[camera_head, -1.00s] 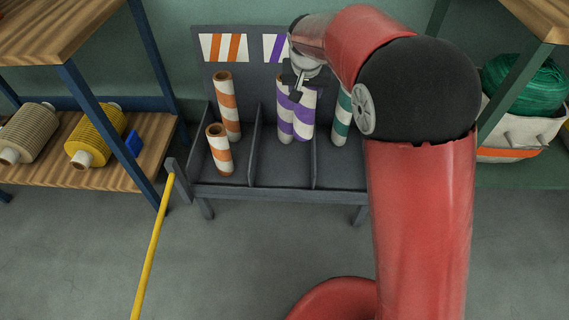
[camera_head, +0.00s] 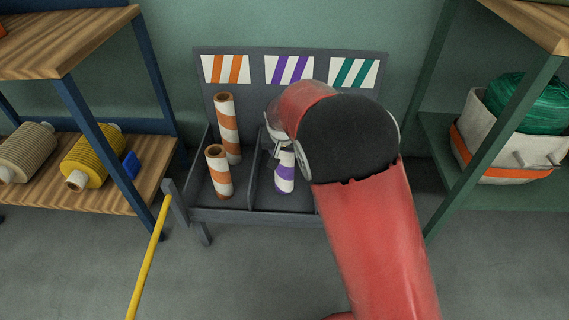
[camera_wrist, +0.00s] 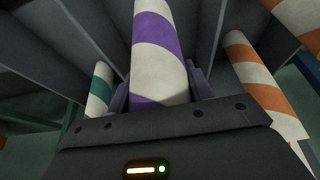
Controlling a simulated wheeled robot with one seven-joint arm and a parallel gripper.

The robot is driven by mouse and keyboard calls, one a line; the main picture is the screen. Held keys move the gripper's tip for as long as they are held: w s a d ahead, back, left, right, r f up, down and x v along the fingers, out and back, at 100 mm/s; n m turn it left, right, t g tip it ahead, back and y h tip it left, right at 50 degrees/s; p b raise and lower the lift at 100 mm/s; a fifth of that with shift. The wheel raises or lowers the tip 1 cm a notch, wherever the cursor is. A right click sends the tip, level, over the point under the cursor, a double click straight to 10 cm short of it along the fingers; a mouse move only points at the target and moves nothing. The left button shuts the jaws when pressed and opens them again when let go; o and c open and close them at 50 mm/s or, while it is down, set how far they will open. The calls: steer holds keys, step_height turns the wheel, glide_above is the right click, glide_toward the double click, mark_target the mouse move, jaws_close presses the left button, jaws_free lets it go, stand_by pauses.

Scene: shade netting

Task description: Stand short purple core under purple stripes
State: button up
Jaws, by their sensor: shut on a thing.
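My gripper (camera_head: 280,150) is shut on a white core with purple stripes (camera_head: 285,175). The held core looks upright in the middle compartment of the grey rack (camera_head: 235,215), below the purple-striped label (camera_head: 289,69). I cannot tell whether its base touches the floor of the compartment. In the wrist view the purple core (camera_wrist: 158,45) stands between my two fingers (camera_wrist: 160,92). The other purple core seen earlier is not visible in the head view, where my arm covers that area.
Two orange-striped cores (camera_head: 227,125) (camera_head: 218,172) stand in the left compartment. A green-striped core (camera_wrist: 99,92) shows in the wrist view. The green-striped label (camera_head: 353,73) is at right. Shelves with spools (camera_head: 90,158) and a bag (camera_head: 500,140) flank the rack. A yellow pole (camera_head: 148,260) crosses the front left.

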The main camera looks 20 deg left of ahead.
steer(key=shift+f+b, duration=0.35)
steer(key=shift+f, duration=1.85)
steer(key=shift+f, duration=0.2)
steer(key=o, duration=1.4)
steer(key=p+v, duration=0.1)
steer(key=v, duration=1.1)
steer(key=shift+r+p, duration=0.2)
steer(key=shift+p, duration=0.2)
